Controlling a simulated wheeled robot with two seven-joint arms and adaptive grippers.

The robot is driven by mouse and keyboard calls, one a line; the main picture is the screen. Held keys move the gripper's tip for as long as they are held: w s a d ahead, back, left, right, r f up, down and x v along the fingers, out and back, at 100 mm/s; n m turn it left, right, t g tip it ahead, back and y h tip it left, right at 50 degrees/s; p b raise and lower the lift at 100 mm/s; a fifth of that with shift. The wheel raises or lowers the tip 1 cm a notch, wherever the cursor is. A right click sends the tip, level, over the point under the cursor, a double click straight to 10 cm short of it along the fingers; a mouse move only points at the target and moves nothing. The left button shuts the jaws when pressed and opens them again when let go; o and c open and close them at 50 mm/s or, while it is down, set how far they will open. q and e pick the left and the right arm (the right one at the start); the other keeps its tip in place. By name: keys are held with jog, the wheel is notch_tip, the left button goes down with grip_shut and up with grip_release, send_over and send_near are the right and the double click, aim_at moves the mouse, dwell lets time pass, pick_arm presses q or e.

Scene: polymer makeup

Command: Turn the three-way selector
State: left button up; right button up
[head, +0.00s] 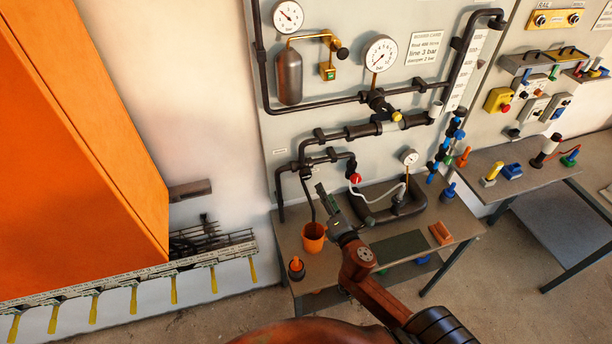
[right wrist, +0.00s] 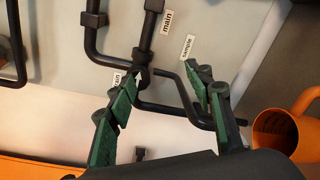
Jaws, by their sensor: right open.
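In the head view the junction (head: 305,168) is on the wall panel's lower left, above the bench. My right gripper (right wrist: 163,78) is open and empty, its green-padded fingers spread on either side of the junction in the picture. In the head view the right gripper (head: 320,190) is below the junction, near the panel; contact cannot be told. My left gripper is not in view.
An orange mug (head: 313,238) stands on the bench (head: 330,262) just below the right gripper. An orange cabinet (head: 75,130) is at the left.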

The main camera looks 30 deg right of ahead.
aim_at(307, 177)
jog(key=w+n, duration=0.1)
jog(key=w, duration=0.2)
jog(key=w+a+r+n+t+y+p, duration=0.1)
jog(key=w, duration=0.2)
jog(key=w+a+r+n+y, duration=0.1)
jog(key=w+n, duration=0.1)
jog(key=w, duration=0.1)
jog(key=shift+w, duration=0.3)
jog(key=c, duration=1.2)
